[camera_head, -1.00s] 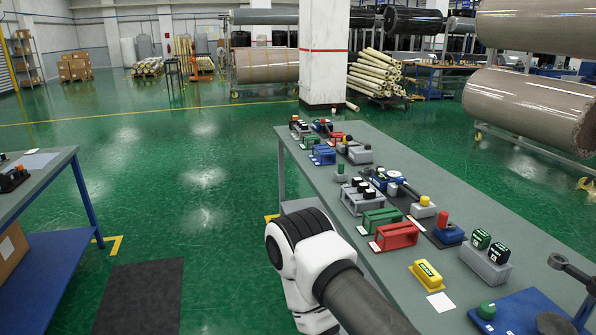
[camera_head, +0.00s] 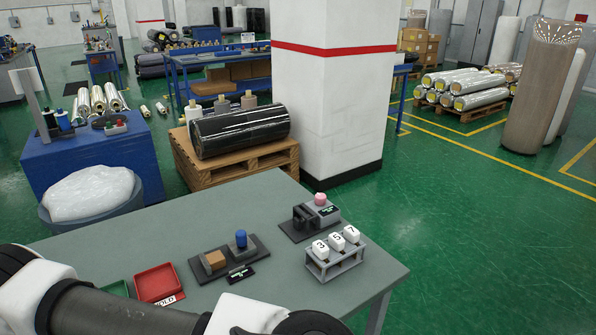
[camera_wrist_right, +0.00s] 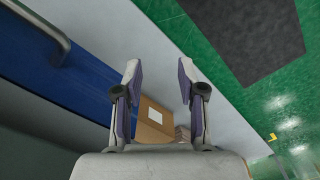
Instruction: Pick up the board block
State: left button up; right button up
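A tan, board-coloured block (camera_head: 214,260) sits on a dark base plate (camera_head: 199,272) on the grey table, beside a blue knob (camera_head: 241,239). No gripper shows near it in the head view; only white and dark links of my arm cross the lower left. My right gripper (camera_wrist_right: 158,66) shows in the right wrist view with its two fingers spread apart and nothing between the tips. The tan block does not show in that view. My left gripper is out of both current views.
A red tray (camera_head: 158,283), a rack with white numbered blocks (camera_head: 334,263) and a grey device with a pink knob (camera_head: 309,218) share the table (camera_head: 280,191). A cardboard box (camera_wrist_right: 154,123) shows beyond my right fingers. Green floor lies right of the table.

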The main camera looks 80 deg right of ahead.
aim_at(216, 260)
jog(key=z, duration=2.05)
jog(key=l+u, duration=0.3)
jog(key=k+l+u, duration=0.15)
jog(key=l+u, duration=0.15)
jog(key=l, duration=0.1)
